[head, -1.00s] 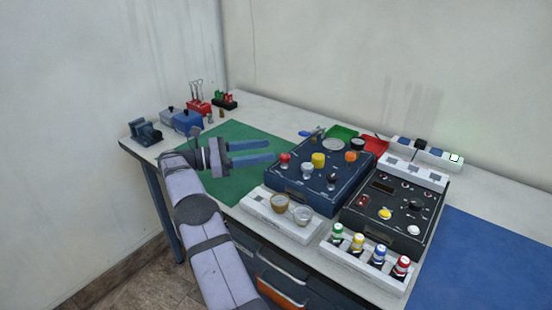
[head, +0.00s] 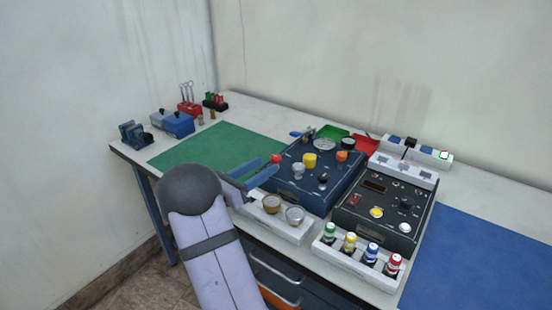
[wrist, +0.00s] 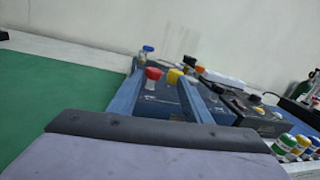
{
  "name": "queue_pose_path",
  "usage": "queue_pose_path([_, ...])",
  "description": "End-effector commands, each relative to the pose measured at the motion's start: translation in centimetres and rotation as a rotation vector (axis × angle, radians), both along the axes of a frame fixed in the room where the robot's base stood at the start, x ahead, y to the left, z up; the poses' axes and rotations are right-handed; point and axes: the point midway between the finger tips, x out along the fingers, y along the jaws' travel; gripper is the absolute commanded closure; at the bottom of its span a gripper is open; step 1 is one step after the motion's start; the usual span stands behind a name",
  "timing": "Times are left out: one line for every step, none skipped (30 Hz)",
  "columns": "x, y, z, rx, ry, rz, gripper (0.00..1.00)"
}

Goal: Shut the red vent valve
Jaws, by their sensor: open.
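The red vent valve (head: 277,158) is a red knob at the left front of the blue panel box (head: 312,195). In the wrist view, the red knob (wrist: 153,73) shows between my two blue fingers, nearer the left one. My gripper (head: 268,168) is open and points at the knob from the left. Its fingertips are close to the knob in the head view; I cannot tell whether they touch it. Part of the box's left side is hidden behind the fingers.
A yellow knob (head: 309,160), a white knob (head: 298,170) and an orange knob (head: 342,155) stand nearby on the box. A white tray with two cups (head: 295,215) lies in front. The green mat (head: 215,150) is clear.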

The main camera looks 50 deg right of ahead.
Motion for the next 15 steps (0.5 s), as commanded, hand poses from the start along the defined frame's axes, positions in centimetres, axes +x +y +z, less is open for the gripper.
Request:
queue_pose_path([0.53, -0.11, -0.10, 0.003, -0.045, 0.018, 0.56])
queue_pose_path([0.67, -0.14, -0.27, 0.008, -0.067, 0.023, 0.56])
queue_pose_path([0.78, -0.16, -0.47, 0.011, -0.093, 0.028, 0.56])
queue_pose_path([0.84, -0.16, -0.57, 0.013, -0.110, 0.030, 0.56])
queue_pose_path([0.88, -0.17, -0.61, 0.013, -0.122, 0.031, 0.56])
queue_pose_path([0.87, -0.17, -0.60, 0.011, -0.136, 0.030, 0.56])
queue_pose_path([0.87, -0.17, -0.60, 0.010, -0.142, 0.031, 0.56])
queue_pose_path([0.86, -0.18, -0.59, 0.009, -0.146, 0.031, 0.56])
queue_pose_path([0.86, -0.19, -0.58, 0.008, -0.148, 0.030, 0.56])
queue_pose_path([0.84, -0.21, -0.58, 0.007, -0.149, 0.030, 0.56])
queue_pose_path([0.83, -0.26, -0.57, 0.007, -0.149, 0.029, 0.56])
queue_pose_path([0.80, -0.39, -0.55, 0.007, -0.149, 0.029, 0.56])
queue_pose_path([0.76, -0.52, -0.55, 0.007, -0.149, 0.028, 0.56])
queue_pose_path([0.73, -0.69, -0.53, 0.007, -0.149, 0.027, 0.56])
queue_pose_path([0.68, -0.98, -0.51, 0.007, -0.148, 0.027, 0.56])
